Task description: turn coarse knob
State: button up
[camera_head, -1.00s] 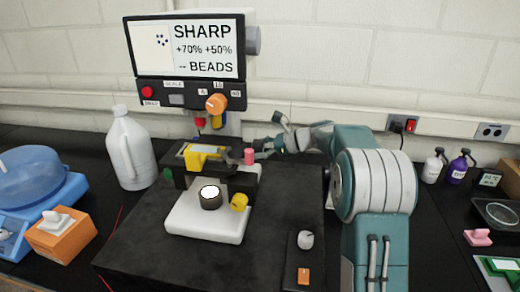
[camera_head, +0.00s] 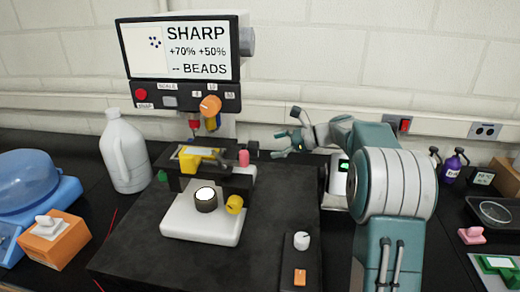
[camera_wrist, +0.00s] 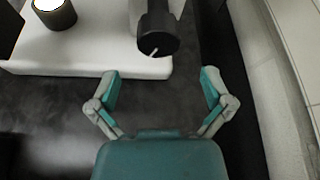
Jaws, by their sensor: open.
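The microscope stands on a black mat, with a white base (camera_head: 190,226), a yellow knob (camera_head: 234,204) at the base's right, and a pink knob (camera_head: 244,158) higher up. A black knob (camera_head: 251,149) sticks out at the stage's right side. In the wrist view, a black knob (camera_wrist: 157,44) with a white mark shows ahead of the fingers, over the white base; I cannot tell which knob is the coarse one. My gripper (camera_head: 277,145) is right of the microscope, apart from it. In the wrist view its two fingers (camera_wrist: 159,84) are spread, with nothing between them.
A display with an orange knob (camera_head: 210,106) is mounted above the microscope. A white jug (camera_head: 125,155) stands left. A panel with a white knob (camera_head: 302,241) and orange switch lies at front right. A wall runs behind. The mat between microscope and panel is clear.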

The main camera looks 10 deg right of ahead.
jog(key=v, duration=0.5)
jog(key=shift+d, duration=0.1)
dwell(2.0)
jog(key=s+a+r+n+g+h, duration=0.1)
jog(key=s+a+n+h, duration=0.3)
jog(key=s, duration=0.4)
jog(key=s+a+r+n+g+h, duration=0.1)
jog(key=s+a+n+h, duration=0.1)
jog(key=s+a+n, duration=0.45)
jog(key=s+f+n+h, duration=0.3)
jog(key=s+n, duration=0.2)
jog(key=s, duration=0.5)
jog(key=s+f+n+t+h, duration=0.1)
jog(key=s+n, duration=0.4)
jog(key=s, duration=0.6)
jog(key=shift+f+h, duration=0.9)
jog(key=shift+h, duration=0.2)
jog(key=shift+s, duration=0.15)
